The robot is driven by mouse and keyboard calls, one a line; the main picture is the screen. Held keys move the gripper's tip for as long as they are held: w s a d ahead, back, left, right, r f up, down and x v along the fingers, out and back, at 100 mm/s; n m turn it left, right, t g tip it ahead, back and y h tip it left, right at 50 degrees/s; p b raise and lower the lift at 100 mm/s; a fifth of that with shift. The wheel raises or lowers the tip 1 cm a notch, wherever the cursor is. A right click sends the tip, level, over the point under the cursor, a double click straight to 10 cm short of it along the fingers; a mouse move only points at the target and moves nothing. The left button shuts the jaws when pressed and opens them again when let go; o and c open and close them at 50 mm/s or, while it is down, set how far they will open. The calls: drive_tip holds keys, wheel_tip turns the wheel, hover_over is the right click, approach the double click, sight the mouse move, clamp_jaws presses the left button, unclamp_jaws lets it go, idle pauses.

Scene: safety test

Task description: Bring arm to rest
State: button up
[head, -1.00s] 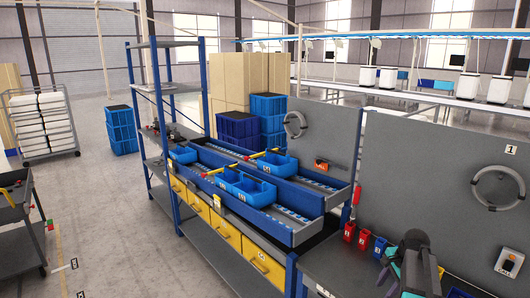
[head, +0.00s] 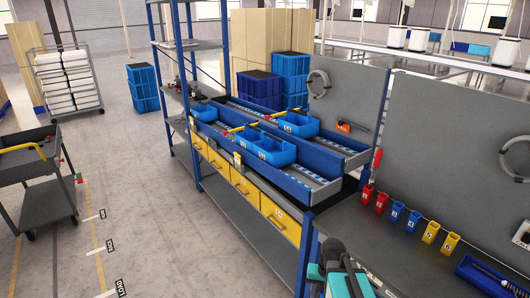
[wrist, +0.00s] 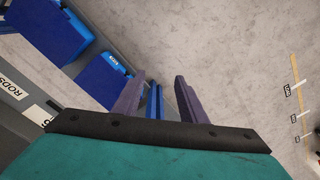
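My arm (head: 345,280) shows at the bottom edge of the head view, in front of the grey workbench. My gripper shows in the wrist view (wrist: 159,80), with two dark purple fingers apart. Nothing sits between the fingertips; a blue post and grey floor show beyond them. The gripper's fingers cannot be made out clearly in the head view.
A blue-framed rack (head: 305,245) with blue bins (head: 270,148) and yellow drawers (head: 280,218) stands left of my arm. The workbench (head: 400,245) carries small red, blue and yellow bins. A dark cart (head: 35,190) stands at left. Open floor (head: 150,220) lies between.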

drive_tip(key=s+a+f+n+g+b, duration=0.2)
drive_tip(key=s+f+g+b, duration=0.4)
drive_tip(key=s+f, duration=1.9)
drive_tip(key=s+a, duration=0.1)
drive_tip(key=s, duration=0.2)
drive_tip(key=shift+f, duration=0.4)
drive_tip(key=shift+c, duration=0.9)
drive_tip(key=shift+d, duration=0.15)
